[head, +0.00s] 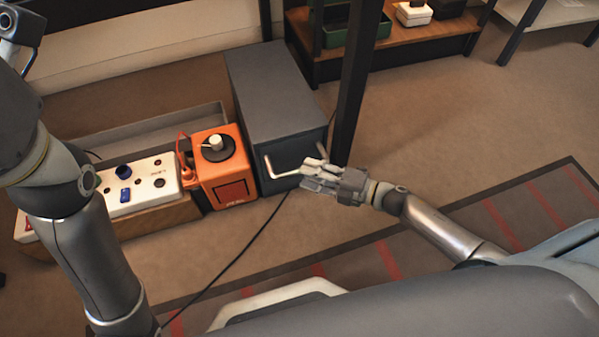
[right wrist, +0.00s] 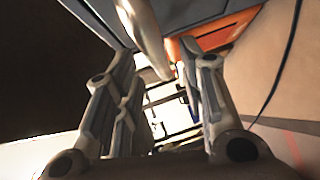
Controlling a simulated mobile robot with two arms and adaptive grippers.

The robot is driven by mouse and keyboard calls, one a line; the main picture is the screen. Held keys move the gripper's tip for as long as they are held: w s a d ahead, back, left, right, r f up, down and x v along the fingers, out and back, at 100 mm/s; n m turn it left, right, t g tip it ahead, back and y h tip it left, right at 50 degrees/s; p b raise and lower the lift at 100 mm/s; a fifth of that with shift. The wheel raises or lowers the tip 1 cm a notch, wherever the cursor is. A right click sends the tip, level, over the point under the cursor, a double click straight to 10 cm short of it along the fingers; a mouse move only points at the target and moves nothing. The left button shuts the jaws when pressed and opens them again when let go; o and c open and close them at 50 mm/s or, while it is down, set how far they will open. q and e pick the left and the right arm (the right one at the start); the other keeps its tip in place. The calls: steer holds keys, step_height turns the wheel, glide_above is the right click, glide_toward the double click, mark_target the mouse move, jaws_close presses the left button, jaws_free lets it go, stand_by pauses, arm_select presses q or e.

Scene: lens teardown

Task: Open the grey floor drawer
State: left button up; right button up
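The grey floor drawer (head: 275,85) is a box-shaped unit on the floor, with a dark blue-grey front that looks closed. Its pale bar handle (head: 284,175) sticks out from the front. My right gripper (head: 312,177) is at the right part of this handle. In the right wrist view the handle (right wrist: 145,38) runs between the spread fingers of the right gripper (right wrist: 165,85), with gaps to both sides. Whether a finger touches it I cannot tell. Of my left arm, only links show at the left in the head view; its fingers are not seen.
A white control panel (head: 145,180) is further left. A dark post (head: 355,85) rises just right of the drawer. A black cable (head: 240,253) crosses the floor in front.

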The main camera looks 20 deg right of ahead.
steer(key=shift+b+x, duration=0.5)
steer(key=shift+x, duration=1.35)
jaws_close()
